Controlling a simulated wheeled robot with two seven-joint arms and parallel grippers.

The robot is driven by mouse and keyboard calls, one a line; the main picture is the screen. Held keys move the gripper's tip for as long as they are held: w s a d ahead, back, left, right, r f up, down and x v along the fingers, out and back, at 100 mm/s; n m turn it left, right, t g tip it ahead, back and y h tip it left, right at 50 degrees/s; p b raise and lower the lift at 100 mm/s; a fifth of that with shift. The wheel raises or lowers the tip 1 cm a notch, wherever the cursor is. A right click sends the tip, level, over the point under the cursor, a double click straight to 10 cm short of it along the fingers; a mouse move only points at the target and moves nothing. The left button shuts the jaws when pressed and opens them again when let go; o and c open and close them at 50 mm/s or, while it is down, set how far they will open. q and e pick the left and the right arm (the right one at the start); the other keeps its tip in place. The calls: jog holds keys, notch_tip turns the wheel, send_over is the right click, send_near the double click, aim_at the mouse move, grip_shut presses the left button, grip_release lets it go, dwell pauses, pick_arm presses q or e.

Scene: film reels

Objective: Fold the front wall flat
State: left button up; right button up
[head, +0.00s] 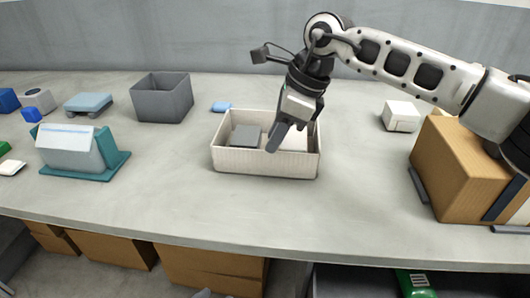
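A cream, open-topped crate (240,163) stands on the grey table in the middle of the head view. Its front wall (265,163) is upright and faces me. A grey block (246,137) lies inside at the left. My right gripper (273,143) comes down from above and behind, with its fingers over or in the crate's opening near the middle. The fingers overlap in this view, so I cannot tell whether they are apart or touch the wall. The gripper hides part of the crate's inside and back wall. My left gripper is not in view.
A dark grey bin (161,97) stands behind left. A pale box on a teal base (112,167) is at the left. A small white box (401,116) and a brown carton (455,175) are at the right. The table in front of the crate is clear.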

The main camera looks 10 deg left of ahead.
send_over(265, 175)
notch_tip(265, 175, down, 5)
jog(key=shift+w+f, duration=0.1)
jog(key=shift+w, duration=0.05)
grip_shut()
